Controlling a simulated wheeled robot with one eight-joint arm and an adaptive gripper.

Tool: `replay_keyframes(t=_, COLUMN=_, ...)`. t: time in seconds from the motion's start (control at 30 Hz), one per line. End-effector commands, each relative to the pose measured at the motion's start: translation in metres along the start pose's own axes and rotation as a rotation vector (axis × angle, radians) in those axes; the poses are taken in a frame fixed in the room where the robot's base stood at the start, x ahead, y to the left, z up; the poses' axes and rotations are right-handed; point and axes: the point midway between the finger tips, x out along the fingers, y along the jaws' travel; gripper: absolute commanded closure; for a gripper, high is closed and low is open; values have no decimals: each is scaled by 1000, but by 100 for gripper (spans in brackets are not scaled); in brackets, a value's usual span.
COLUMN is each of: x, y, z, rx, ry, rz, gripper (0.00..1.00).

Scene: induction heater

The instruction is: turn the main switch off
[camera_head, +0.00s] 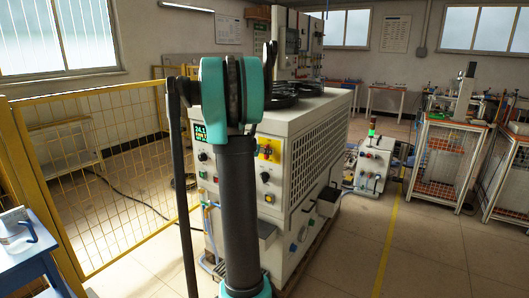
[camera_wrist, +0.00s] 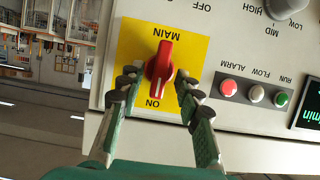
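The main switch is a red rotary knob (camera_wrist: 160,62) on a yellow plate (camera_wrist: 190,52), seen upside down in the wrist view. Its narrow grip lies nearly upright in the picture, its lower end towards the "ON" label; "MAIN" is printed above the knob. My gripper (camera_wrist: 157,76) is open, with one fingertip on each side of the knob. A gap shows at the left finger; the right fingertip is very close, and I cannot tell if it touches. In the head view the yellow plate (camera_head: 276,148) shows partly behind my arm, which hides the gripper.
The heater cabinet (camera_head: 318,150) carries the panel. Beside the switch are a lamp strip (camera_wrist: 255,94), a green display (camera_wrist: 308,110) and a grey selector knob (camera_wrist: 287,6). A yellow mesh fence (camera_head: 110,170) stands left. Open floor lies right of the cabinet.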

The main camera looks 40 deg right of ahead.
Motion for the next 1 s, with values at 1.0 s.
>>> replay_keyframes(t=1.0, x=7, y=0, z=0, rx=-4, ry=0, rz=2, gripper=100)
